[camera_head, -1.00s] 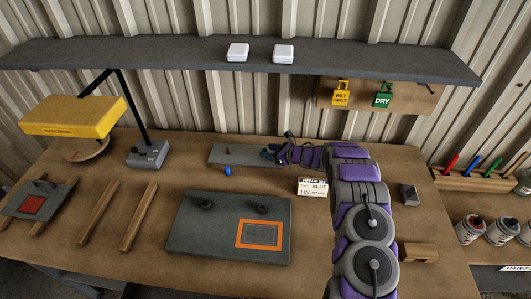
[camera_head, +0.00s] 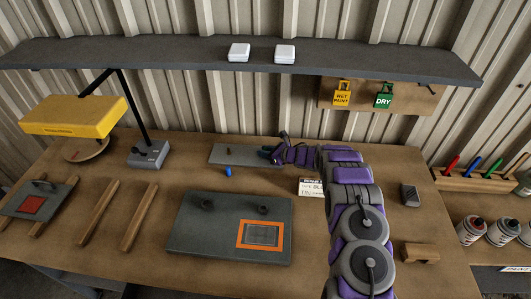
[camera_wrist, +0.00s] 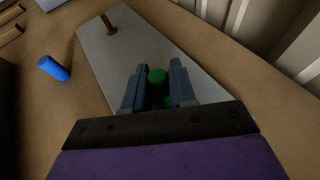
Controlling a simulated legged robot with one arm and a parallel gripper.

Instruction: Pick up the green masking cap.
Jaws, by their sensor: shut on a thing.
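The green masking cap (camera_wrist: 157,77) shows in the wrist view between the two blue-grey fingers of my gripper (camera_wrist: 158,84). The fingers are shut on it, one on each side. The cap is over the grey plate (camera_wrist: 112,48); I cannot tell whether it still touches the plate. In the head view my gripper (camera_head: 268,154) is at the right part of the grey plate (camera_head: 222,157), and the cap is too small and hidden to make out there.
A blue cap (camera_head: 228,171) lies on the bench in front of the plate. A short peg (camera_wrist: 107,25) stands on the plate. A larger grey panel (camera_head: 190,230) with an orange frame lies nearer. A white card (camera_head: 311,187) is close to my arm.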

